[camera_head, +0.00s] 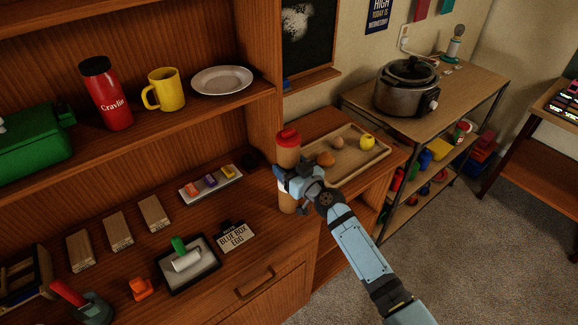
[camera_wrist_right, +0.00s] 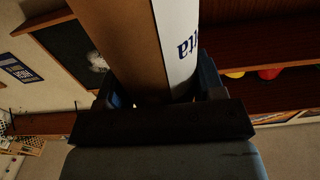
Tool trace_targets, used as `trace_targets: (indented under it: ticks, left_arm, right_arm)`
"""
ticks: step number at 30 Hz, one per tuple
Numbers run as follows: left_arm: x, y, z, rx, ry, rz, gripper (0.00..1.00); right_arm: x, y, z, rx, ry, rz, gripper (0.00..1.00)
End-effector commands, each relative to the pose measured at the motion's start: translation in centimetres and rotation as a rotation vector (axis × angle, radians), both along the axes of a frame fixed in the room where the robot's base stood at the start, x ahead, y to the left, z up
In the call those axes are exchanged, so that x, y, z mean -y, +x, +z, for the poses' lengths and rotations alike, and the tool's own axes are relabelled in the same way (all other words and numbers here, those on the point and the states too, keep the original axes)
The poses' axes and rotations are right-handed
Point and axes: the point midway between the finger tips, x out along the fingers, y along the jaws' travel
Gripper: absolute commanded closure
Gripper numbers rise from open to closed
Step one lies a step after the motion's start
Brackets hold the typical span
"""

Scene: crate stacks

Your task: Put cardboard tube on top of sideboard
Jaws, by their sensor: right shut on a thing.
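The cardboard tube (camera_head: 288,201), tan with a red cap, is upright in my right gripper (camera_head: 294,180). My right gripper is shut around its middle. In the right wrist view, the tube (camera_wrist_right: 120,40) shows brown card and a white label with blue letters between the fingers (camera_wrist_right: 155,95). The wooden sideboard (camera_head: 265,222) has a counter with a drawer below; the tube is at its right end. I cannot tell whether the tube's base touches the wood. My left gripper is out of view.
A wooden tray (camera_head: 376,157) with small round items lies just right of the tube. A shelf above holds a red bottle (camera_head: 105,94), mug and plate.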

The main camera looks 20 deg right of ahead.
Motion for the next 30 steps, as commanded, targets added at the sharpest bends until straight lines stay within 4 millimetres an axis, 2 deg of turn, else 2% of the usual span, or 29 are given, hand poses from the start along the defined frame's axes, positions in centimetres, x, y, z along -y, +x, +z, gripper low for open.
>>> trace_targets:
  ticks: [1, 3, 4, 15, 19, 30]
  left_arm:
    - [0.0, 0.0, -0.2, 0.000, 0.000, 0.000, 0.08]
    - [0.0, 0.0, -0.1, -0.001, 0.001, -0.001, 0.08]
    - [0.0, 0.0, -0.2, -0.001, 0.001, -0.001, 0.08]
    - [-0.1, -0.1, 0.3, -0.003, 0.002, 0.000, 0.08]
    - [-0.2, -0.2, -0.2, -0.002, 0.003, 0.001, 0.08]
    - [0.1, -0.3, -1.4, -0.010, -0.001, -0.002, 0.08]
  right_arm:
    - [0.0, 0.0, -0.2, 0.000, -0.001, 0.000, 0.33]
    - [0.0, 0.0, -0.1, 0.000, -0.001, 0.000, 0.17]
    - [0.0, 0.0, -0.1, 0.000, -0.001, 0.000, 0.12]
    - [0.1, -0.1, 0.4, 0.000, 0.000, 0.000, 0.12]
    - [0.8, -2.1, -0.1, -0.001, -0.004, -0.001, 0.12]
    - [3.4, -9.3, 0.0, -0.001, -0.004, 0.000, 0.12]
